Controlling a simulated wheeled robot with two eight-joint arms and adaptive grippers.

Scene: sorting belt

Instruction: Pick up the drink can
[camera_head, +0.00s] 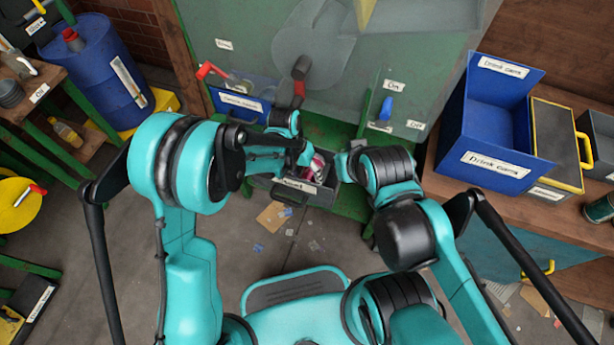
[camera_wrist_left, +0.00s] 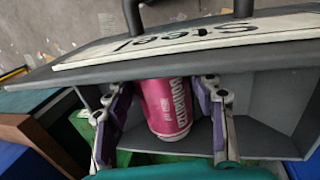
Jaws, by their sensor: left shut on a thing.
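The drink can (camera_wrist_left: 168,107) is pink with pale lettering. In the left wrist view it lies between the two fingers of my left gripper (camera_wrist_left: 164,98), which is shut on it, inside a grey bin (camera_wrist_left: 262,92). The bin's front label, upside down in that view, appears to read "Steel". In the head view a small part of the can (camera_head: 316,166) shows in the same bin (camera_head: 322,197), beside my left gripper (camera_head: 306,160). My right arm reaches to the right side of this bin; its fingers are too hidden to read.
A blue "Drink cans" box (camera_head: 492,168) stands on the wooden bench at right, beside a yellow-edged grey container (camera_head: 557,140). A blue bin (camera_head: 236,103) is behind my left arm. A blue barrel (camera_head: 98,75) stands at left. Scraps litter the floor.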

